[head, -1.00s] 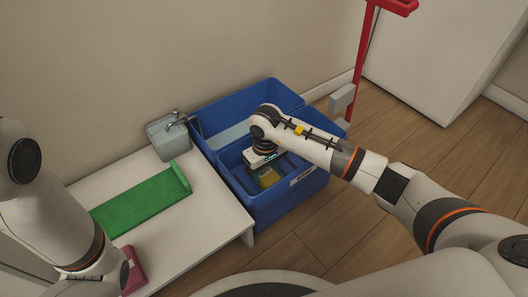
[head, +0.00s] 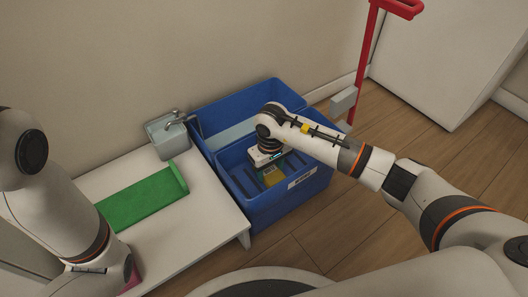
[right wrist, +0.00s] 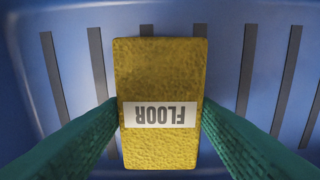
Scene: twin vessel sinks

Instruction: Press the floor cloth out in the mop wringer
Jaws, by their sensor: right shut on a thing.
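The floor cloth (head: 272,177) is a yellow block with a white FLOOR label. It also shows in the right wrist view (right wrist: 158,70), between two green fingers. My right gripper (right wrist: 160,115) is shut on it and points down inside the front part of the blue mop wringer (head: 285,209). The wringer's slotted floor (right wrist: 250,65) shows around the cloth. I cannot tell whether the cloth touches that floor. My left arm stands at the left edge of the head view, with its gripper out of sight.
A white table (head: 211,215) stands left of the wringer, bearing a green tray (head: 145,202) and a small grey basin with a tap (head: 166,140). A pink thing is mostly hidden by my left arm. A red upright bar (head: 367,65) with a grey block (head: 343,101) stands behind right.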

